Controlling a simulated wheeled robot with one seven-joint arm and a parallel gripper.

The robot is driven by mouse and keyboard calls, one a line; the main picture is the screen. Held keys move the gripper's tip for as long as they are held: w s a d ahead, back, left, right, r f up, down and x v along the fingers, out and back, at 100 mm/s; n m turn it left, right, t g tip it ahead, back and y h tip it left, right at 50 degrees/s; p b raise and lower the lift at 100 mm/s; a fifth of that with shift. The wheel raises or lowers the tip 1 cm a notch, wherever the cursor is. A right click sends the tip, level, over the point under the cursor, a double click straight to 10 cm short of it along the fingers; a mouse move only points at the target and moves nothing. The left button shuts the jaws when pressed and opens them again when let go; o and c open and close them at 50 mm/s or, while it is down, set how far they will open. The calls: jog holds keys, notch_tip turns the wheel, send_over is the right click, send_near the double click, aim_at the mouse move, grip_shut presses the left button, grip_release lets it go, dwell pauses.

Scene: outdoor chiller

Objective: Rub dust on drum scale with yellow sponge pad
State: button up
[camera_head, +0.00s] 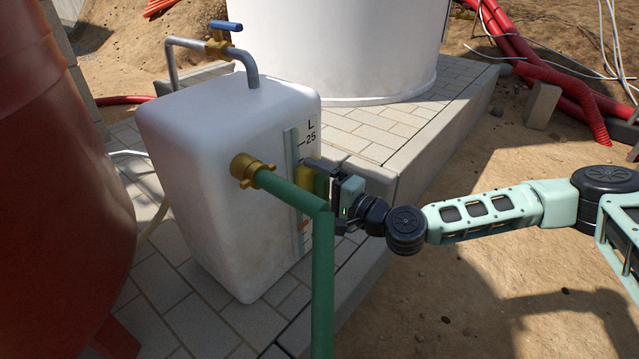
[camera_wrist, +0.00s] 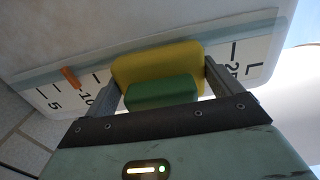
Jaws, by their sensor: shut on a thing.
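My gripper (camera_head: 327,183) is at the right face of the white drum (camera_head: 225,130), shut on the yellow sponge pad (camera_head: 304,178). In the wrist view, my gripper (camera_wrist: 165,92) grips the pad by its green backing (camera_wrist: 162,95), with the yellow side (camera_wrist: 158,62) towards the drum. The pad lies over the middle of the scale (camera_wrist: 255,50), between the 10 and 25 marks, and appears to touch it. In the head view, the upper scale (camera_head: 291,145) shows beside the 25 mark. An orange pointer (camera_wrist: 70,77) sits near 10. Dust under the pad is hidden.
A green hose (camera_head: 322,275) runs from the drum's brass fitting (camera_head: 248,171) and passes in front of my gripper. A blue-handled tap (camera_head: 226,26) tops the drum. A red tank (camera_head: 60,190) stands left. Sandy ground at right is mostly open.

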aim_at(328, 183)
notch_tip(328, 183, up, 3)
jog(key=shift+a+f+p, duration=0.1)
jog(key=shift+p, duration=0.55)
jog(key=w+d+b, duration=0.2)
jog(key=w+d, duration=0.1)
jog(key=shift+s+a+f+p, duration=0.15)
jog(key=shift+s+a+p, duration=0.9)
jog(key=shift+s+a, duration=0.55)
jog(key=shift+w+p+v, duration=0.2)
jog(key=shift+p+v, duration=0.1)
jog(key=shift+v, duration=2.65)
jog(key=shift+d, duration=0.15)
jog(key=shift+s+d, duration=0.2)
jog(key=shift+d, duration=0.15)
jog(key=shift+v, duration=1.1)
